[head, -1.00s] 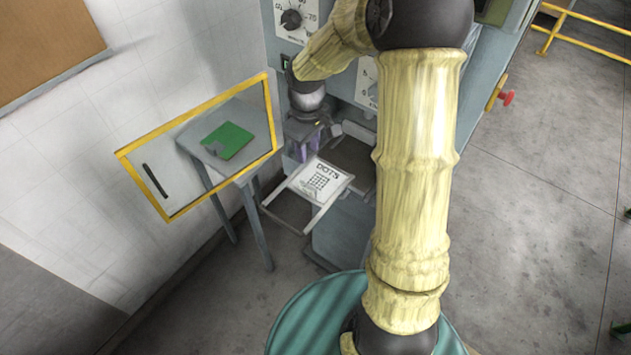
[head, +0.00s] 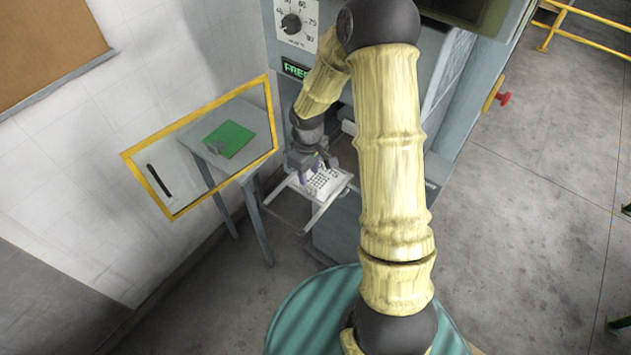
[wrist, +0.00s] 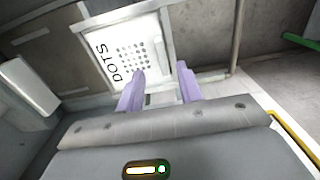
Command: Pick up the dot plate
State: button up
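The dot plate (head: 322,184) is a white plate marked with dots, lying on a pale frame at the machine's front. In the wrist view the dot plate (wrist: 112,45) shows the word DOTS and a grid of dark dots. My gripper (head: 315,169) is at the plate's back part in the head view, covering some of it. In the wrist view the two purple fingers of my gripper (wrist: 161,70) are spread apart, with their tips over the plate's near edge. I cannot tell whether they touch it. Nothing is seen held.
A yellow-framed clear panel (head: 197,107) with a dark handle stands at the left. Behind it, a grey side table (head: 245,120) carries a green plate (head: 229,139). The grey machine (head: 295,88) with a dial rises behind my gripper. Open floor lies to the right.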

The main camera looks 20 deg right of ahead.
aim_at(308, 185)
jog(key=shift+s+a+f+p, duration=0.1)
jog(key=shift+a+f+p, duration=0.05)
jog(key=shift+f+p, duration=1.15)
jog(key=shift+f, duration=1.25)
grip_shut()
